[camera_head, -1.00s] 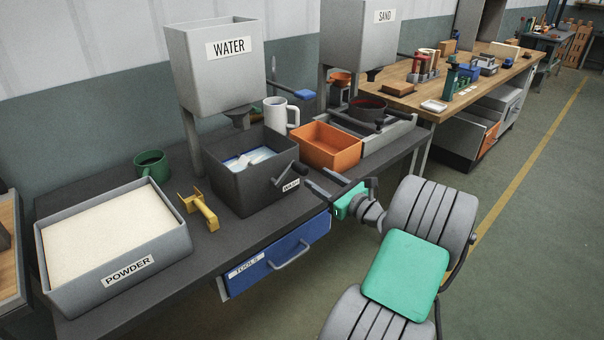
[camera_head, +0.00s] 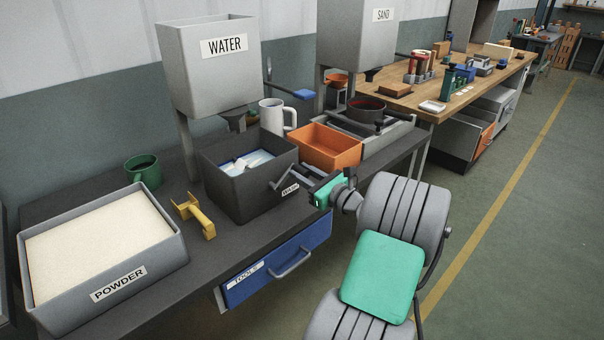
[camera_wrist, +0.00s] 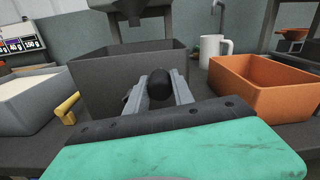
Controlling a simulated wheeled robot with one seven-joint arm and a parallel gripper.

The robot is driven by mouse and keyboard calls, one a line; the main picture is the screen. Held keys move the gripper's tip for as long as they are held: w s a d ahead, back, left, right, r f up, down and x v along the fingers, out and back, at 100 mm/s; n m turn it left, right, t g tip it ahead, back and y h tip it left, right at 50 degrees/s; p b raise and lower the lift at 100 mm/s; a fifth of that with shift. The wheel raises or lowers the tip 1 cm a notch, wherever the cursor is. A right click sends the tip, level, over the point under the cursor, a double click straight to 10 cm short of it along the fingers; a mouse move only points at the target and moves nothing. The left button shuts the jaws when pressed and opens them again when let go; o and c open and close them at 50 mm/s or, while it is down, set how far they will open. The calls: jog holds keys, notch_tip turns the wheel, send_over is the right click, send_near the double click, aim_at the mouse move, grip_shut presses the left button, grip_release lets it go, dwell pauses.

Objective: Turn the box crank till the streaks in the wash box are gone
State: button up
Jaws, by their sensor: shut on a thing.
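The dark grey wash box (camera_head: 237,191) stands on the bench under the water hopper. Inside it, a blue and white content (camera_head: 246,163) shows, with pale patches; I cannot tell streaks from the rest at this size. The box crank (camera_head: 284,179) sticks out of the box's front right side, its arm partly hidden by my fingers. My gripper (camera_head: 306,178) is at the crank, in front of the box. In the wrist view, its two fingers (camera_wrist: 159,92) are shut on the crank's dark round knob (camera_wrist: 160,84). The wash box (camera_wrist: 105,78) stands just beyond.
The water hopper (camera_head: 208,80) hangs over the box. An orange bin (camera_head: 325,150) and white mug (camera_head: 272,116) stand close by. A yellow tool (camera_head: 195,214), green mug (camera_head: 146,170) and powder tray (camera_head: 108,287) are left. A blue drawer (camera_head: 275,268) sits below.

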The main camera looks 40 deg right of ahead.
grip_shut()
dwell(0.9)
